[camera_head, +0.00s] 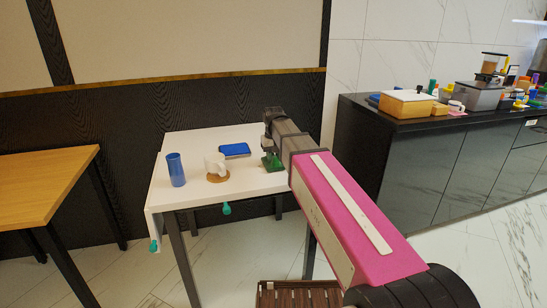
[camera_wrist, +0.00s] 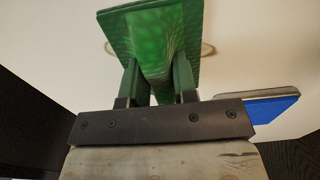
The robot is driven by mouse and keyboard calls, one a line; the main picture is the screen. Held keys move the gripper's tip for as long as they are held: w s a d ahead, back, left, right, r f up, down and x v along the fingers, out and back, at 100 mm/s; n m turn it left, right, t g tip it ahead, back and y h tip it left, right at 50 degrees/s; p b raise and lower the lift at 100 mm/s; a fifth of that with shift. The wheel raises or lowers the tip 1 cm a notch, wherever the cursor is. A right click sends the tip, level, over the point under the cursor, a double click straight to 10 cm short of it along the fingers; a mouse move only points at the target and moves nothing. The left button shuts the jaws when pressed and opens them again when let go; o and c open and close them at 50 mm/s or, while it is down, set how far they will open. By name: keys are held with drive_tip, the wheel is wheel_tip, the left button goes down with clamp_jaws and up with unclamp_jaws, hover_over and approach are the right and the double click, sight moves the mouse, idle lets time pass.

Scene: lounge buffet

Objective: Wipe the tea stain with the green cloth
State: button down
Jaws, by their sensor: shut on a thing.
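My gripper (camera_head: 270,150) is shut on the green cloth (camera_head: 272,163) at the right part of the white table (camera_head: 240,186). In the wrist view the cloth (camera_wrist: 150,30) is pinched between the two fingers of my gripper (camera_wrist: 158,78). A thin brownish ring, which looks like the tea stain (camera_wrist: 209,48), shows on the white surface at both sides of the cloth. Its middle is hidden behind the cloth. The stain cannot be made out in the head view. I cannot tell whether the cloth touches the table.
On the table stand a blue cup (camera_head: 176,170) and a white mug (camera_head: 213,163) on a brown round coaster (camera_head: 217,179). A flat blue object (camera_head: 234,150) lies left of my gripper, also in the wrist view (camera_wrist: 270,110). A wooden table (camera_head: 40,185) is at left, a crowded black counter (camera_head: 400,125) at right.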

drive_tip(key=shift+f, duration=0.4)
drive_tip(key=shift+a, duration=0.1)
drive_tip(key=shift+s+a, duration=0.2)
drive_tip(key=shift+a, duration=0.45)
drive_tip(key=shift+s+a, duration=0.2)
drive_tip(key=shift+a, duration=0.4)
drive_tip(key=shift+w+d+f, duration=0.1)
drive_tip(key=shift+w+d, duration=0.1)
drive_tip(key=shift+d, duration=0.5)
drive_tip(key=shift+w+d+r, duration=0.1)
drive_tip(key=shift+w+d, duration=0.1)
drive_tip(key=shift+d, duration=0.55)
drive_tip(key=shift+w+d+f, duration=0.1)
drive_tip(key=shift+w+d, duration=0.1)
drive_tip(key=shift+d, duration=0.5)
drive_tip(key=shift+d, duration=0.1)
